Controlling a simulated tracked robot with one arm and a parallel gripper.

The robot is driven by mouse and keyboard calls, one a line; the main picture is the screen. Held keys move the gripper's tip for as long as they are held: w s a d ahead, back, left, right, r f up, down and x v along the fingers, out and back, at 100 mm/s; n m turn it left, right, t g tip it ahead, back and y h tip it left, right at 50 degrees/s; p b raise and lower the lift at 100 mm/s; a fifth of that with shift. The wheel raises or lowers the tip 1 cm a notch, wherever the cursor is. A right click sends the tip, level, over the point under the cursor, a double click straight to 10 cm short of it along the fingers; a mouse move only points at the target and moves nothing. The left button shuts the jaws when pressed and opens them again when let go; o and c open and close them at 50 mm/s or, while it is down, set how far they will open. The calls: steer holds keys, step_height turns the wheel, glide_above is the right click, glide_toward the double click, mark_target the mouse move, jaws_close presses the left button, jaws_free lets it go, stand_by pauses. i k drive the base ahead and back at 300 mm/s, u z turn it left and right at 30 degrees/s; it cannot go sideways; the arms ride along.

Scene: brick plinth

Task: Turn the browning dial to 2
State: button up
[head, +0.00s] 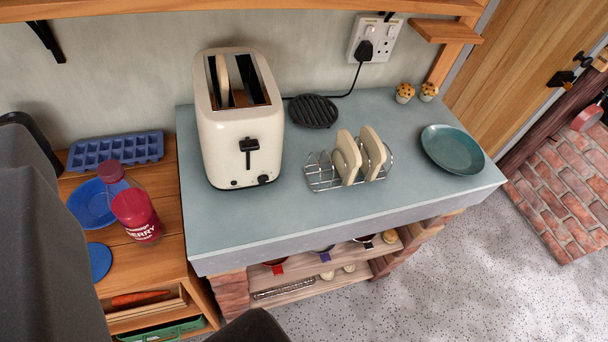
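A cream toaster (240,135) stands upright at the left of the grey-blue counter. One slice of bread (222,78) shows in its left slot. A black lever (249,147) is on its front face. The small dark browning dial (264,179) sits low on the front, at the right; its markings and setting are too small to read. The fingers of my gripper are not clearly seen; only dark parts of my arm show at the left edge and bottom.
A toast rack (322,178) with bread slices stands right of the toaster, near a black trivet (314,111) and teal plate (453,149). A red bottle (137,215) and blue ice tray (116,151) are on the wooden unit at left. The counter's front edge is clear.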

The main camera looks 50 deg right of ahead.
mark_target(263, 180)
steer(key=z, duration=0.65)
steer(key=k, duration=0.5)
steer(key=z, duration=0.05)
steer(key=i, duration=0.5)
steer(key=u, duration=0.05)
